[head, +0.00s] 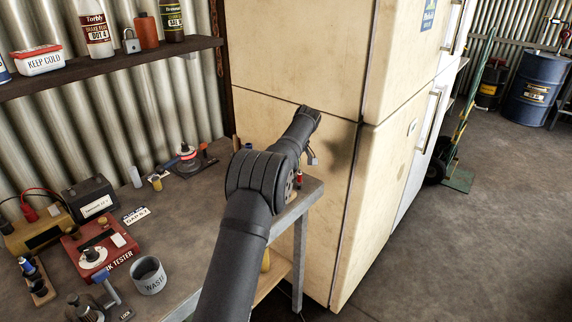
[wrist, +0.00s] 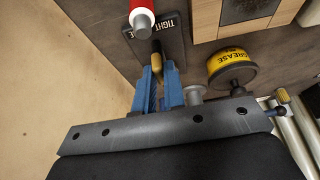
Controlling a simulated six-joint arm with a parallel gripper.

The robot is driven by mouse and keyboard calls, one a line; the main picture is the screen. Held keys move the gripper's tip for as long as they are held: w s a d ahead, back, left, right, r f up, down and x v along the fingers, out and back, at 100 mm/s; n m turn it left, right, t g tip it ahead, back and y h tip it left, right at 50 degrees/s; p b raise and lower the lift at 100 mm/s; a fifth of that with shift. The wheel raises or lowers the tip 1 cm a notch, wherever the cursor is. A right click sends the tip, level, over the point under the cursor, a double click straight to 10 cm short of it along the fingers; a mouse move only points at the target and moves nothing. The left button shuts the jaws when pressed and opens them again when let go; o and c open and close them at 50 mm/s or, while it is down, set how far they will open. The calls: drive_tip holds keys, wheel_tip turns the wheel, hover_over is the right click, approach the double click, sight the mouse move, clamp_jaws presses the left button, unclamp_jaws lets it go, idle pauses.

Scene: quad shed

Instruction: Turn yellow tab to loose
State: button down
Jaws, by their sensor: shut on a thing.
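In the wrist view, my gripper (wrist: 160,82) has its blue fingers closed around the yellow tab (wrist: 171,76). The tab's upper end shows just beyond the fingertips, and its lower part is between them. It sits by a dark plate (wrist: 178,42) that carries the word TIGHT. A second word on the plate is mostly hidden, with only its last letter clear. A red cylinder with a white end (wrist: 143,18) stands over the plate. In the head view my arm hides the gripper and the tab; the red cylinder (head: 299,178) shows at the bench corner.
A yellow grease tin (wrist: 231,66) and a wooden box (wrist: 210,18) are close to the right of the fingers. A cream fridge (head: 300,150) stands right behind the bench (head: 190,215). A grey waste cup (head: 149,275) and a red tester (head: 98,247) are at left.

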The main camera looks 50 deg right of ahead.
drive_tip(key=c, duration=1.5)
unclamp_jaws()
drive_tip(key=v, duration=1.7)
drive_tip(key=shift+s+r, duration=0.15)
drive_tip(key=shift+r, duration=0.05)
drive_tip(key=x, duration=1.7)
drive_tip(key=shift+f, duration=0.2)
